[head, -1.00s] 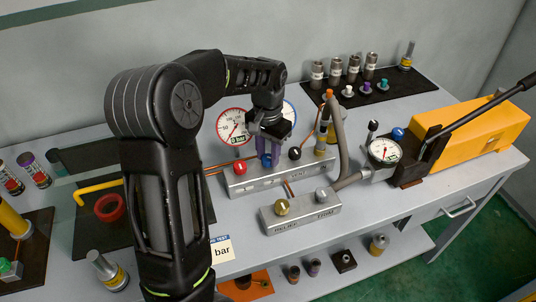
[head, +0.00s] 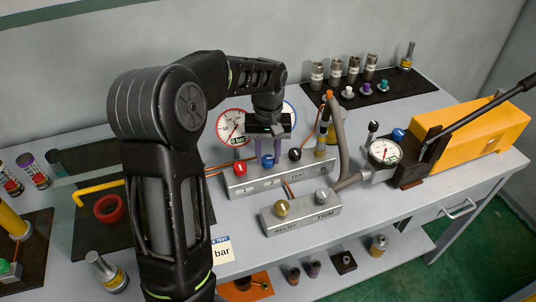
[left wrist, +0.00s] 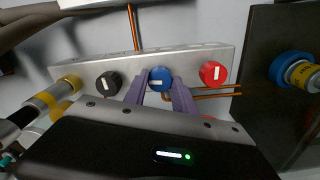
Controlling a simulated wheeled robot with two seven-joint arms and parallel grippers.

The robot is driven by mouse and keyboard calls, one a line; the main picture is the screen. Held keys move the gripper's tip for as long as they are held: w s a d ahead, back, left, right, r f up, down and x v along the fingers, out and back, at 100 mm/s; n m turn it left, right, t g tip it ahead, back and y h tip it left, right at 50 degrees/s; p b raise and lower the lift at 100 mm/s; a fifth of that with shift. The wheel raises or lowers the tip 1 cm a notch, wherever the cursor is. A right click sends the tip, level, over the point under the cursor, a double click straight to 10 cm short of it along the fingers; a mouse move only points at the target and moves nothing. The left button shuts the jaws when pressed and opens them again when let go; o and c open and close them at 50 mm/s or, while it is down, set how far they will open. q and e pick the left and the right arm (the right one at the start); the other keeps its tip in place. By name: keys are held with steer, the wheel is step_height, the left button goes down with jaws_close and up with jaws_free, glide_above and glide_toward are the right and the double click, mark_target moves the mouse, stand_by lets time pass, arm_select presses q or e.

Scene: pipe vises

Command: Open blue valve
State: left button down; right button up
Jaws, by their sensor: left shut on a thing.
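The blue valve (left wrist: 159,77) is a round knob with a white mark on a grey manifold block (left wrist: 205,56). Its mark lies roughly crosswise in the left wrist view. It sits between a black knob (left wrist: 108,83) and a red knob (left wrist: 214,73), whose white marks stand upright there. My left gripper (head: 267,160) points down over the block in the head view. Its two purple fingers (left wrist: 159,92) are shut on the blue knob, one on each side. In the head view the knob shows only partly between the fingers. My right gripper is not in view.
Gauges (head: 384,150) and a grey hose (head: 340,140) are close on the right. A yellow machine (head: 480,140) with a long lever stands farther right.

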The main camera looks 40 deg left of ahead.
mark_target(268, 158)
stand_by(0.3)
arm_select(q)
steer(key=c, duration=1)
jaws_free()
steer(key=shift+r, duration=0.1)
step_height(268, 158, up, 8)
steer(key=shift+f+b, duration=0.15)
steer(key=shift+b, duration=0.25)
steer(key=shift+f, duration=0.1)
